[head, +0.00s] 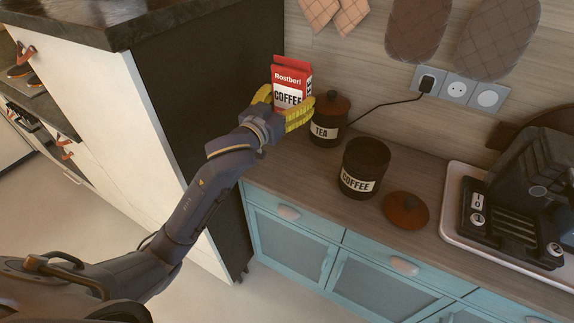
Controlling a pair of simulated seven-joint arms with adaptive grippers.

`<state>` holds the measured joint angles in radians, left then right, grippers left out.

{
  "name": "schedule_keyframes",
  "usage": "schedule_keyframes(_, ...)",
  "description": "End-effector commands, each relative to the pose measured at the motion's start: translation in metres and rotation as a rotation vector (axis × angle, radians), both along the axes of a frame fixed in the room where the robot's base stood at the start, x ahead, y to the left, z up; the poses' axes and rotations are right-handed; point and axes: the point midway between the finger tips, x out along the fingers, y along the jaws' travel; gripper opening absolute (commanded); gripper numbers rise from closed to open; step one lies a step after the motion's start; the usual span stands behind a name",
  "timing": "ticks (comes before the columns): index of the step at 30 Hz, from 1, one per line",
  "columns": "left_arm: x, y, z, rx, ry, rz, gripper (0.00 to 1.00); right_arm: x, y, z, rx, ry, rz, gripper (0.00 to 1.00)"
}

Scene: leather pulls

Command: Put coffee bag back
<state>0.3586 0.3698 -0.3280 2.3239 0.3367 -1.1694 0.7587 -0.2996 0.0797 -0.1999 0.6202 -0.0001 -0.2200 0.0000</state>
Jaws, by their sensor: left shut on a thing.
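The coffee bag (288,82) is red and white with the words "Rostberi COFFEE" and looks upright. My left gripper (284,108) has yellow fingers shut around its lower part, at the back left of the wooden counter. Whether the bag's base touches the counter is hidden by the fingers. A dark coffee canister (364,166) stands open to the right of the gripper. Its brown round lid (405,210) appears to lie on the counter beside it. My right gripper is not in view.
A dark tea canister (329,119) with its lid on stands close to the right of my left gripper. A black appliance (520,205) sits on a pale tray at the right. A black cord runs to the wall socket (428,80). A tall cabinet (225,120) borders the counter's left side.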

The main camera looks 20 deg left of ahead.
Motion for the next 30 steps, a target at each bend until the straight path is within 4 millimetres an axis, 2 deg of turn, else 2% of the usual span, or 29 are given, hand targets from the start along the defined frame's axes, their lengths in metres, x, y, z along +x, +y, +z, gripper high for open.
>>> schedule_keyframes(18,0.000,0.002,-0.128,0.002,0.005,0.009,0.52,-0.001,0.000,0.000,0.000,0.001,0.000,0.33)
schedule_keyframes(24,0.000,0.001,-0.150,0.000,0.002,0.008,0.52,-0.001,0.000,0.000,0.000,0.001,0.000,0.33)
schedule_keyframes(30,0.000,0.001,-0.159,0.000,0.002,0.008,0.52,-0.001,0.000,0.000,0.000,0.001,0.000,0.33)
